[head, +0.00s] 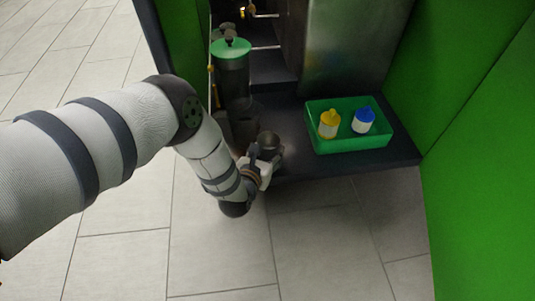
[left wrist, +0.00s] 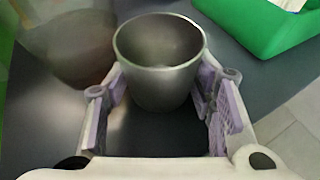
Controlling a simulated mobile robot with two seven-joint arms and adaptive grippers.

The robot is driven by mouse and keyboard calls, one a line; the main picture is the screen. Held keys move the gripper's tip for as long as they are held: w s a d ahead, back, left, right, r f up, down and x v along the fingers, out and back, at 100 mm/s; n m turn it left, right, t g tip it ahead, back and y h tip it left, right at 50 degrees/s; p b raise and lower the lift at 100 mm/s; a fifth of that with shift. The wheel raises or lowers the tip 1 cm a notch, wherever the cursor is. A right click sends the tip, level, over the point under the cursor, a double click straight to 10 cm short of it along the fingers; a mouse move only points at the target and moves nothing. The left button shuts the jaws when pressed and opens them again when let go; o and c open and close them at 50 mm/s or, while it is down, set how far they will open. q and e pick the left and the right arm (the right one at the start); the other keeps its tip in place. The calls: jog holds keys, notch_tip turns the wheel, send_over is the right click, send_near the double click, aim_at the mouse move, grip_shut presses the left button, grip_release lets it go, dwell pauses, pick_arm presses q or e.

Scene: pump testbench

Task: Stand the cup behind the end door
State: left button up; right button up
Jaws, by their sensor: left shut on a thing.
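A dark grey metal cup (head: 270,141) is upright at the front edge of the dark shelf. In the left wrist view the cup (left wrist: 160,75) stands between the pads of my left gripper (left wrist: 160,95), its open rim up and empty inside. My left gripper (head: 259,160) is shut on the cup from the front. Whether the cup touches the shelf is hard to tell. Green panels stand at the left (head: 186,45) and right (head: 470,140) of the bench; I cannot tell which is the end door. My right gripper is out of view.
A green tray (head: 350,145) holds a yellow-topped bottle (head: 329,124) and a blue-topped bottle (head: 363,120). A metal cabinet (head: 335,45) is behind.

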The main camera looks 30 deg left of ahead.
pick_arm(q)
jog(key=shift+r, duration=0.1)
jog(key=o, duration=0.9)
jog(key=shift+f, duration=0.2)
jog(key=shift+o, duration=0.2)
jog(key=shift+r, duration=0.25)
jog(key=p+v, duration=0.6)
jog(key=v, duration=0.6)
